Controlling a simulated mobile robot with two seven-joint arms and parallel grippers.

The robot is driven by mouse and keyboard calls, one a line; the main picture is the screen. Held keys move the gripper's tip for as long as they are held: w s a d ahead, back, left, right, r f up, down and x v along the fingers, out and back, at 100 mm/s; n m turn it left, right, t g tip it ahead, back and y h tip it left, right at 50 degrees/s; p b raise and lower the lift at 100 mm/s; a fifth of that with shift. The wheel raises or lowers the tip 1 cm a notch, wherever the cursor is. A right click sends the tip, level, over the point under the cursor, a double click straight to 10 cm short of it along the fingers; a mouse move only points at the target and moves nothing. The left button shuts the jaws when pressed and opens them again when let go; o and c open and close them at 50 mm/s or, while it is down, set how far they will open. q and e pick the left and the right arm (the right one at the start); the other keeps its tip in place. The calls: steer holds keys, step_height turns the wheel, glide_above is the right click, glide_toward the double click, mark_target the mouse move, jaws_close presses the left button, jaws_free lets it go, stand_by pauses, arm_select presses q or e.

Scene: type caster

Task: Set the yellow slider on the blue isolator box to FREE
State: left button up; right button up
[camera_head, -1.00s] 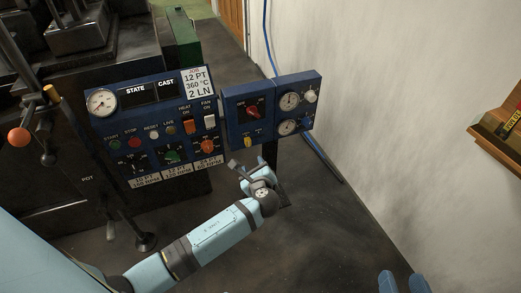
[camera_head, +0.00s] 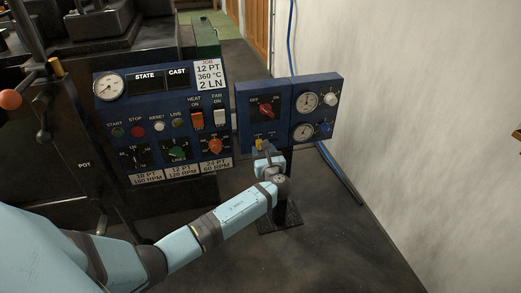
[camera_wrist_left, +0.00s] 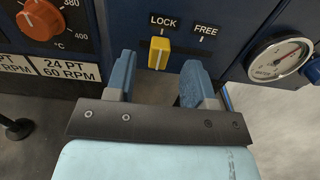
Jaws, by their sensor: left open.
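The blue isolator box (camera_head: 247,110) carries a red rotary knob (camera_head: 266,110) and, at its lower edge, the yellow slider (camera_head: 258,143). In the left wrist view the yellow slider (camera_wrist_left: 159,53) sits under the LOCK label (camera_wrist_left: 164,21), left of the FREE label (camera_wrist_left: 206,30). My left gripper (camera_wrist_left: 160,80) is open, its two blue fingers apart below the slider, with the slider lying between them in the picture. Whether a finger touches it I cannot tell. In the head view my left gripper (camera_head: 268,158) is just below the box and partly covers the slider area. My right gripper is not in view.
The control panel (camera_head: 130,105) with switches and knobs stands left of the box. A gauge panel (camera_head: 328,88) adjoins it on the right, its lower gauge (camera_wrist_left: 278,60) near the right finger. A wall and blue cable (camera_head: 290,40) are at the right.

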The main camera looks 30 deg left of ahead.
mark_target(259, 145)
arm_select(q)
steer(key=shift+b+x, duration=0.55)
steer(key=shift+x, duration=1.45)
steer(key=shift+d, duration=0.1)
jaws_close()
